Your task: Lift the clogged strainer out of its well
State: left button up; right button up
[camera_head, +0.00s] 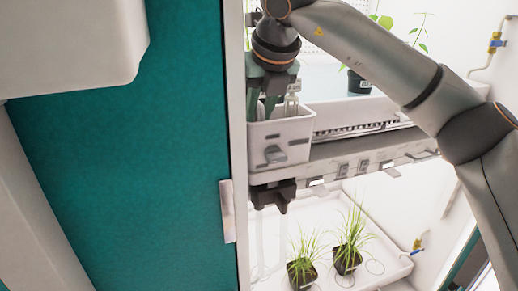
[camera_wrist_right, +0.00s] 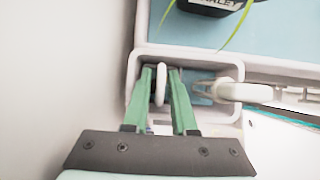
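The well is a white open-topped box (camera_head: 297,128) on the front of the upper shelf in the head view. In the right wrist view its rim (camera_wrist_right: 185,50) surrounds my fingertips. A white upright handle (camera_wrist_right: 160,85), which looks like the strainer's, stands inside; the strainer's body is hidden. My right gripper (camera_head: 270,108) points down into the box. In the right wrist view its green fingers (camera_wrist_right: 161,75) stand on either side of the handle, with narrow gaps showing, so it looks open around it. My left gripper is not in view.
A white hooked piece (camera_wrist_right: 235,92) crosses the box's right rim. A teal panel (camera_head: 120,150) stands close on the left. A potted plant (camera_head: 359,83) sits on the upper level. Grassy pots (camera_head: 347,260) stand in the lower tray (camera_head: 385,240). A dark fitting (camera_head: 273,194) hangs below the box.

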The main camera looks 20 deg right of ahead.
grip_shut()
dwell(1.2)
